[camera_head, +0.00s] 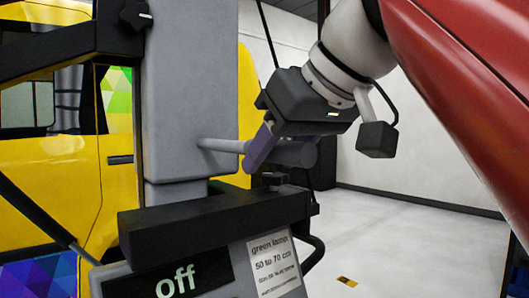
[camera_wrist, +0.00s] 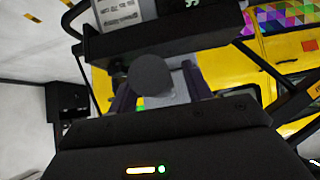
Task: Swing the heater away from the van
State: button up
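The heater is a grey upright column (camera_head: 190,85) in front of the yellow van (camera_head: 45,175). A grey handle bar (camera_head: 220,146) sticks out from the column to the right and ends in a dark round knob (camera_head: 297,154). My gripper (camera_head: 260,148) is at this handle, its purple fingers reaching down across the bar between column and knob. In the wrist view the knob (camera_wrist: 151,78) shows between my two fingers (camera_wrist: 157,92), which stand apart with a gap beside it. The gripper looks open around the handle; contact cannot be told.
A black-topped control box reading "off" (camera_head: 178,280) with a white label (camera_head: 272,266) sits low on the heater. A black arm (camera_head: 70,48) and thin struts stand near the van. The pale floor (camera_head: 420,235) at the right is mostly clear, up to a white wall (camera_head: 430,165).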

jog(key=c, duration=1)
jog(key=shift+o, duration=0.3)
jog(key=shift+o, duration=0.6)
jog(key=w+d+p, duration=0.1)
jog(key=w+d, duration=0.2)
jog(key=d, duration=0.2)
jog(key=shift+w+d, duration=0.15)
jog(key=shift+w, duration=0.15)
dwell(2.0)
jog(key=shift+o, duration=0.3)
jog(key=shift+w+d, duration=0.15)
jog(key=shift+d, duration=0.05)
jog(key=o, duration=0.7)
jog(key=shift+s+r, duration=0.1)
jog(key=shift+s, duration=0.15)
jog(key=o, duration=0.3)
jog(key=shift+a, duration=0.15)
